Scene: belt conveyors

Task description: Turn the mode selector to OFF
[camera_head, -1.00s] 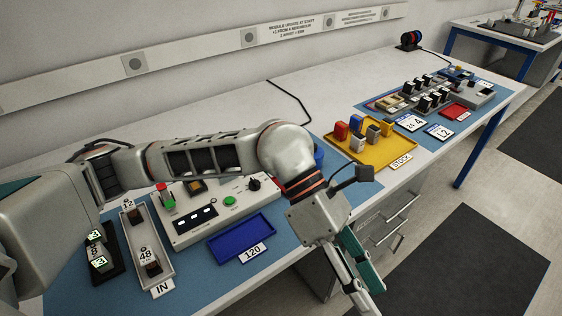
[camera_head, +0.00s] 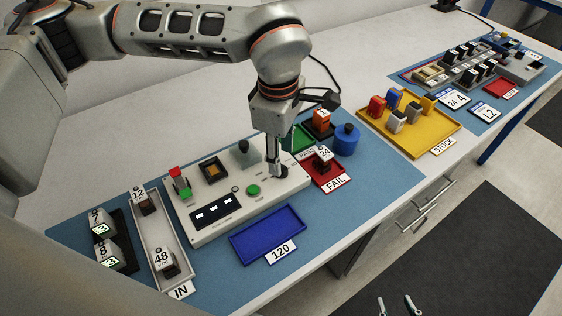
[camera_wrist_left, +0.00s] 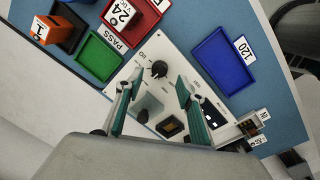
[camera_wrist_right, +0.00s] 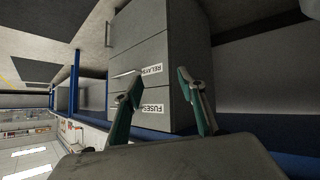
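The mode selector, a black knob, is on the right end of the pale control panel (camera_head: 215,231). In the left wrist view the knob (camera_wrist_left: 159,69) shows clearly between and just beyond my left fingertips, with lettering beside it too small to read. In the head view the knob (camera_head: 282,172) is partly hidden by my left gripper (camera_head: 275,166), which points down over it. The left wrist view shows my left gripper (camera_wrist_left: 158,80) open, with a finger on each side of the knob. Contact cannot be told. My right gripper (camera_head: 396,304) is open and empty, away from the panel.
A green button (camera_head: 253,190), a red-and-green switch (camera_head: 179,181) and a grey cover (camera_head: 243,153) share the panel. The blue tray (camera_head: 268,236) lies in front. The red FAIL tray (camera_head: 335,187) holds a block close on the right. The yellow tray (camera_head: 432,143) stands farther right.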

